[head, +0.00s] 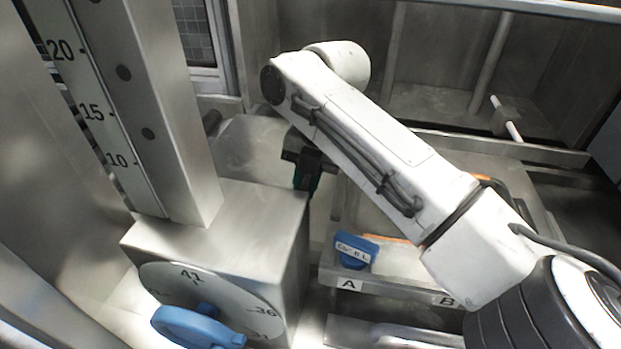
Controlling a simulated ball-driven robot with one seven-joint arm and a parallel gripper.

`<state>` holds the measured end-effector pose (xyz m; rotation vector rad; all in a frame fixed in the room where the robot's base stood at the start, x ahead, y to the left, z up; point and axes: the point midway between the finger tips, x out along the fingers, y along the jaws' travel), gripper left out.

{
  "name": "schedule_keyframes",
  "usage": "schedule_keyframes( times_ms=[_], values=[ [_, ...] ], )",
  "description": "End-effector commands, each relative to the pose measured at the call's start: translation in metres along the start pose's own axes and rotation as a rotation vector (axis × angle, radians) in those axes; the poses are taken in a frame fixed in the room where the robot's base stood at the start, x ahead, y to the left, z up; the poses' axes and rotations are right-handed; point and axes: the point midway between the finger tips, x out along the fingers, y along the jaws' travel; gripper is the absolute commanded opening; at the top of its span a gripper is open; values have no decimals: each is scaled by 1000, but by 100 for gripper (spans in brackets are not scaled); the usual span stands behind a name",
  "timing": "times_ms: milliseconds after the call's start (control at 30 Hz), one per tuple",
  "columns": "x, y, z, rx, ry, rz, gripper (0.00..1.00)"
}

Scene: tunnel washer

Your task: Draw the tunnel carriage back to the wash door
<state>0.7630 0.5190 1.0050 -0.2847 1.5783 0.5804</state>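A metal carriage-like tray (390,283) with front labels A and B sits in the middle right. I cannot tell for sure that it is the tunnel carriage. A blue tagged piece (354,252) stands at its front left corner by the A label. My gripper (304,182), dark with green at the fingertips, points down left of the tray, beside the metal block with the dial. My arm covers much of the tray's right side. The fingers are small and dark, so their gap and anything between them cannot be made out. No wash door is clearly identifiable.
A steel block (225,215) with a numbered dial and a blue knob (198,326) stands at the lower left. A post with a scale (150,110) rises above it. A metal enclosure (440,60) with a white rod (507,118) lies behind my arm.

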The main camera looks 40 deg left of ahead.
Motion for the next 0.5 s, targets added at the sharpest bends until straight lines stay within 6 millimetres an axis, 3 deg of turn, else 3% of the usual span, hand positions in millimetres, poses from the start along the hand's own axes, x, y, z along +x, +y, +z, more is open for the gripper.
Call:
schedule_keyframes(
  times_ms=[300,500],
  values=[
    [0,4,0,-4,-3,6,42],
    [0,2,0,-3,-3,5,42]
  ],
)
